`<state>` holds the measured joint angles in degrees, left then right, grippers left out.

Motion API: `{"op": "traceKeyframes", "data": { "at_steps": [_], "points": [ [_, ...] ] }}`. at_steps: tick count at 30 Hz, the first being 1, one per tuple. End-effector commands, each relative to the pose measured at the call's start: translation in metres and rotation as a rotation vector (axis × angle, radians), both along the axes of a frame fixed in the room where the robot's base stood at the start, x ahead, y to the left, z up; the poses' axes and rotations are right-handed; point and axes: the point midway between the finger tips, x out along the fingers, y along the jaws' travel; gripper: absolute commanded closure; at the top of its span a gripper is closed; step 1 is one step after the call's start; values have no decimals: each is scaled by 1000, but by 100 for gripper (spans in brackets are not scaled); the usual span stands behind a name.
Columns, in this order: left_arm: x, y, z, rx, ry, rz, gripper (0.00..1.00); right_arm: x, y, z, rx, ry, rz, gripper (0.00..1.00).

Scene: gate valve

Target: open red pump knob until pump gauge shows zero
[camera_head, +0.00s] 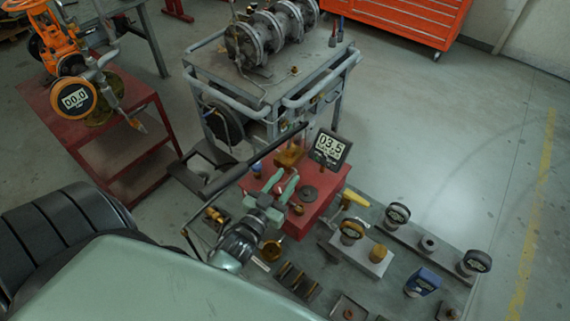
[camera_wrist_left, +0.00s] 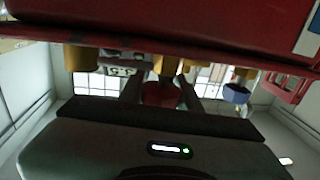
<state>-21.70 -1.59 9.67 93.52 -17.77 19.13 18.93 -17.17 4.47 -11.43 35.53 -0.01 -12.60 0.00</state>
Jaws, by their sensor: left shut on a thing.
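The red pump box (camera_head: 318,205) stands on the workbench, with a square black gauge (camera_head: 330,147) on it reading about 03.5. My left gripper (camera_head: 286,187) is beside the box's left side in the head view. In the left wrist view my left gripper (camera_wrist_left: 162,94) is shut on the red knob (camera_wrist_left: 160,93), which sits between its two fingers. The fingers hide the knob in the head view. Part of the gauge's display shows upside down in the left wrist view (camera_wrist_left: 118,70). My right gripper is in neither view.
A grey cart (camera_head: 265,75) with a large metal valve stands behind the pump. Round gauges, brass fittings, a yellow-handled tool (camera_head: 354,199) and a blue box (camera_head: 422,283) lie at right. Floor at far right is clear.

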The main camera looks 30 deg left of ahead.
Motion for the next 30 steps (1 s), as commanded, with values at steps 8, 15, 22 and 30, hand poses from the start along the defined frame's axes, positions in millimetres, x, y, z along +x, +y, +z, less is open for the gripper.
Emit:
{"op": "traceKeyframes", "data": {
  "at_steps": [8, 15, 22, 30],
  "points": [
    [0, 0, 1, 0, -3, -1, 45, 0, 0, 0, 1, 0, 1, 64],
    [-6, 0, -1, 0, 0, -1, 45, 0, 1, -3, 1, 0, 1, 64],
    [-44, -3, -3, -1, 1, -1, 45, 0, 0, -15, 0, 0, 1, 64],
    [-75, -5, 0, -1, -2, 0, 45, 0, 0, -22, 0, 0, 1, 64]
  ]
}}
